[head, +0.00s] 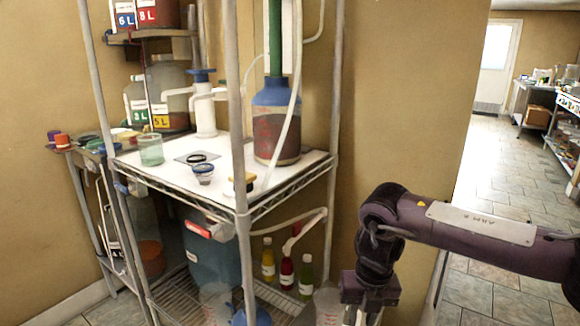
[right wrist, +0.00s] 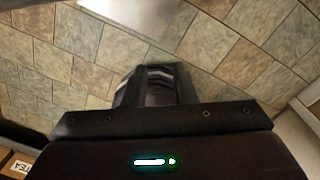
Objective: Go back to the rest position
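My right gripper (head: 362,316) hangs down from the dark right arm at the lower right of the head view, in front of the wall and to the right of the wire shelf rack. Its fingertips reach the bottom edge of the picture. In the right wrist view the gripper (right wrist: 161,70) points down over the tiled floor. Its two fingers stand apart, and I see nothing held between them. My left arm and left gripper are not in view.
The wire rack (head: 240,150) stands left of my right arm. It carries a blue-topped jar (head: 277,125) and small cups; bottles (head: 287,274) stand on its lower shelf. A clear jug (head: 328,305) stands low beside my gripper. Tiled floor (head: 500,215) lies open at right.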

